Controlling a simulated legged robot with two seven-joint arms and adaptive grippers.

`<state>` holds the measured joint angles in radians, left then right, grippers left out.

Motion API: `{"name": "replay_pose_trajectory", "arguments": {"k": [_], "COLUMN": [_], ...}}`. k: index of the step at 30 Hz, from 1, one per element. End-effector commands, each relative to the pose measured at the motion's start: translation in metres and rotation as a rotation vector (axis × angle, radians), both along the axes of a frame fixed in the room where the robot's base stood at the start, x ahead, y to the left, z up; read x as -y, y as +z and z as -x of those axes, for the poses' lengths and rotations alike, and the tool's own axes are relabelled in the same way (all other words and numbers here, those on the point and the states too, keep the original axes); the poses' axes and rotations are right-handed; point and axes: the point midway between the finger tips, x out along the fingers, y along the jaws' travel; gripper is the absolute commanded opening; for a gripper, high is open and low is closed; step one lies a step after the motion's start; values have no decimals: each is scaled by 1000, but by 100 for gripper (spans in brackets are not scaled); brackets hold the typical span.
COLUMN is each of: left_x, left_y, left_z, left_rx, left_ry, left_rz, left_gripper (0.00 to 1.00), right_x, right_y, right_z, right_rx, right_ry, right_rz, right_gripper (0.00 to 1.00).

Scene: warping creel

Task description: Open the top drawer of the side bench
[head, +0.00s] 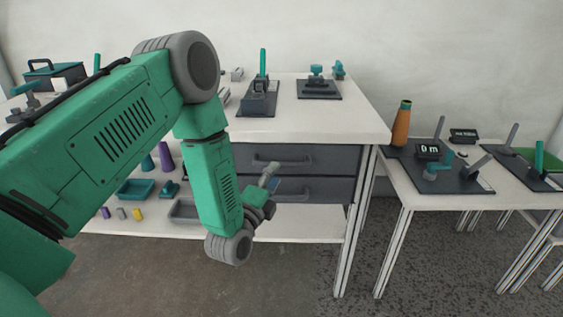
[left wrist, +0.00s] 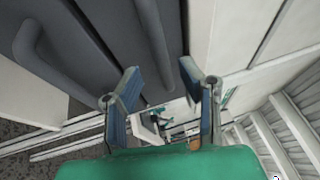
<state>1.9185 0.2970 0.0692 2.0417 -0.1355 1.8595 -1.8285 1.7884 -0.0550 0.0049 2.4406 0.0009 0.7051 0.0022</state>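The side bench has a white top (head: 310,122) with two dark grey drawers beneath it, both flush and shut. The top drawer (head: 325,158) has a dark bar handle (head: 268,161); the lower drawer (head: 325,189) is partly behind my left gripper. The lower handle (left wrist: 52,68) lies left. My right gripper is out of view.
My left arm covers much of the head view's left side. A low shelf (head: 300,228) holds trays and small parts. Fixtures stand on the bench top, including a dark plate (head: 319,91). A second table (head: 470,198) with an orange cone (head: 401,124) stands right. Floor before the drawers is clear.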

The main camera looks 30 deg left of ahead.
Motion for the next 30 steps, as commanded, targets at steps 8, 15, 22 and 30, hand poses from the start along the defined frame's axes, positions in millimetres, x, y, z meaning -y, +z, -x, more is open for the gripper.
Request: {"name": "replay_pose_trajectory", "arguments": {"k": [8, 15, 22, 30], "left_x": [-5, -6, -6, -6], "left_y": [6, 7, 8, 6], "left_z": [-38, -45, -44, -45], "left_rx": [3, 0, 0, -3], "left_ry": [-1, -2, -2, -3], "left_rz": [-1, 0, 0, -1], "left_gripper": [34, 34, 10, 0], "right_x": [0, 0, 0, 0], "right_y": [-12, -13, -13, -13], "right_z": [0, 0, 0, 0], "right_rx": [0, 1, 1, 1], "right_ry": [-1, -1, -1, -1], "right_rz": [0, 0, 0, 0], "right_gripper": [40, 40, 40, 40]}}
